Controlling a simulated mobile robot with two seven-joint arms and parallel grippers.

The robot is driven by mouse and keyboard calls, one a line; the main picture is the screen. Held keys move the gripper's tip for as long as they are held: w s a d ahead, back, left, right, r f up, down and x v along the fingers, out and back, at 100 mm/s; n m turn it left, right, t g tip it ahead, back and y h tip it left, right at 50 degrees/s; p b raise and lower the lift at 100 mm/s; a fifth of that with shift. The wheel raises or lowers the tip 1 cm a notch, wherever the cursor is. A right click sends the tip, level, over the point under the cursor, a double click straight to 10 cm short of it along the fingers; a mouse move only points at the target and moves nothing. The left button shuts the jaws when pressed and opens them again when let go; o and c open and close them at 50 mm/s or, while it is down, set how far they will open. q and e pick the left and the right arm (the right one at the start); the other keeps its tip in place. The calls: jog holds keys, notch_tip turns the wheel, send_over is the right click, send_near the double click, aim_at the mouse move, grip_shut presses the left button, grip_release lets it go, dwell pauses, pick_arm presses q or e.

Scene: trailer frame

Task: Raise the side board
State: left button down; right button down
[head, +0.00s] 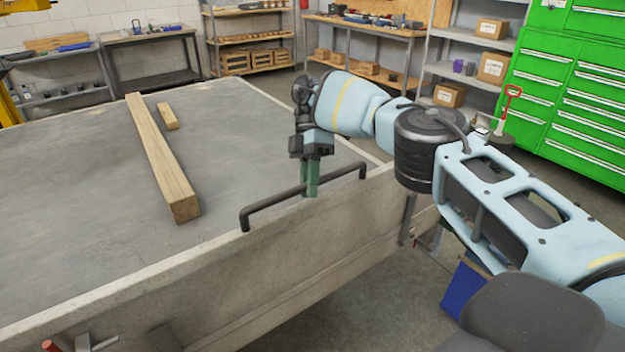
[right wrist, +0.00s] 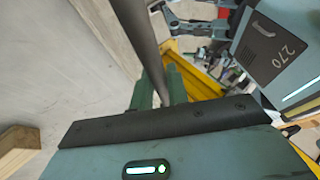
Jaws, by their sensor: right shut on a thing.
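The pale grey side board (head: 340,222) runs diagonally along the near right side of the trailer bed. A black bar handle (head: 270,203) is fixed at its upper edge. My right gripper (head: 311,186) is shut on the handle near its middle, with its green fingers pointing down. In the right wrist view the dark bar (right wrist: 143,40) runs between the two green fingers (right wrist: 160,90). My left gripper is not in view. I cannot tell the board's exact tilt.
A long wooden beam (head: 160,155) and a short wood block (head: 168,116) lie on the grey trailer bed (head: 70,180). A red-tipped lever (head: 50,346) shows at the lower left. Shelves (head: 250,45) and green drawer cabinets (head: 570,90) stand behind.

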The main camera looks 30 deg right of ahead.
jog(key=shift+w+a+f, duration=0.1)
jog(key=shift+w+f, duration=0.05)
jog(key=shift+f, duration=0.35)
jog(key=c, duration=1.4)
grip_release()
jog(key=shift+w, duration=0.1)
jog(key=shift+o, duration=0.2)
jog(key=shift+r, duration=0.15)
